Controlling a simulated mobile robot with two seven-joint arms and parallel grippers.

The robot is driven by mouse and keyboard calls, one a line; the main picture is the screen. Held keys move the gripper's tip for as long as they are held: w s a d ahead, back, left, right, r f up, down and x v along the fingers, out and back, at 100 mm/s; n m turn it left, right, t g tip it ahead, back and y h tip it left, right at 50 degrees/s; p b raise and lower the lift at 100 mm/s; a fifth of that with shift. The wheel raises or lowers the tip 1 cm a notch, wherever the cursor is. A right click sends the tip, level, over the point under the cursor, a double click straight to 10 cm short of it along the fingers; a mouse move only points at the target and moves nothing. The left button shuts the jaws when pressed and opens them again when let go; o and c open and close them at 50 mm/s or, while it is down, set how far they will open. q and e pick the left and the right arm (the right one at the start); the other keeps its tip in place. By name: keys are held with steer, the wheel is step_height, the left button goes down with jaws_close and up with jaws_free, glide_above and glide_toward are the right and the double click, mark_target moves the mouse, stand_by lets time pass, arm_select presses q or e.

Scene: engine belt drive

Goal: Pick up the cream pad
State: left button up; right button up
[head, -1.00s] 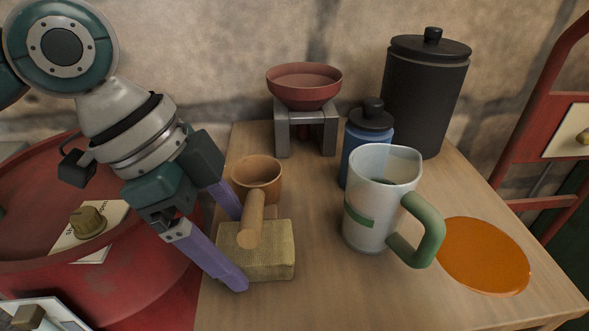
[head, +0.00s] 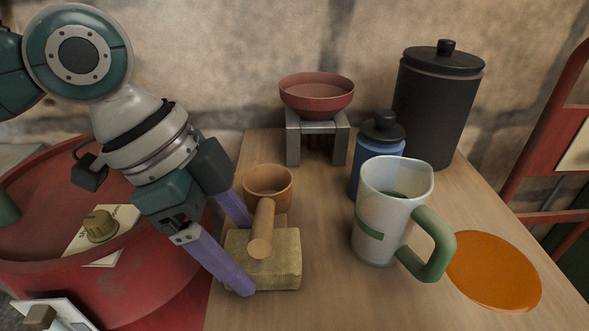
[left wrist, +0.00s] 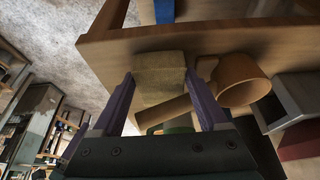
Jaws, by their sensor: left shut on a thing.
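The cream pad (head: 282,275) is a thick, rough-textured block on the wooden table near its left edge. My left gripper (head: 247,258) is shut on it, with one purple finger at its near left side and the other behind it. In the left wrist view the pad (left wrist: 158,72) sits between the two fingers. The handle of a wooden cup (head: 268,181) reaches over the pad's top and hides part of it; I cannot tell whether they touch. My right gripper is not in view.
A white mug (head: 385,225) with a green handle, a blue bottle (head: 368,175) and an orange disc (head: 495,272) stand to the right. A red bowl (head: 316,100) on a grey stand and a black canister (head: 437,115) are behind. The front middle of the table is clear.

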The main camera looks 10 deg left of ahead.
arm_select(q)
steer(key=s+a+p, duration=0.2)
steer(key=s+a, duration=0.9)
steer(key=a, duration=0.3)
steer(key=o, duration=0.7)
steer(key=c, duration=0.7)
